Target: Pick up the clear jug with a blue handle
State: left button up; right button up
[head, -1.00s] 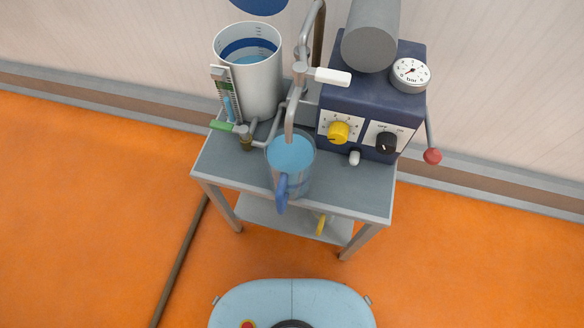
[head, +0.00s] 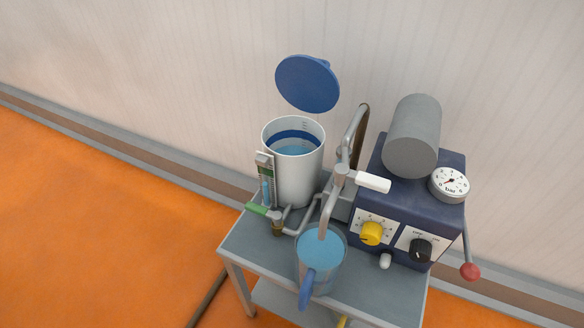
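The clear jug (head: 320,262) stands upright on the near part of a grey table and looks nearly full of blue liquid. Its blue handle (head: 306,290) faces toward me, at the near left side of the jug. A metal spout (head: 325,215) comes down to the jug's mouth from above. Neither of my grippers shows in the head view.
A red-knobbed lever (head: 470,270) sticks out right. Orange floor (head: 100,230) is open at left.

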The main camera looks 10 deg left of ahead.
aim_at(319, 265)
jog(key=z, duration=0.35)
jog(key=k+j+z, duration=0.2)
jog(key=j+z, duration=0.25)
jog(key=k+j+z, duration=0.15)
jog(key=z, duration=0.25)
jog(key=k+j+z, duration=0.15)
jog(key=k+z, duration=0.3)
jog(key=k+j, duration=0.15)
jog(key=k, duration=0.1)
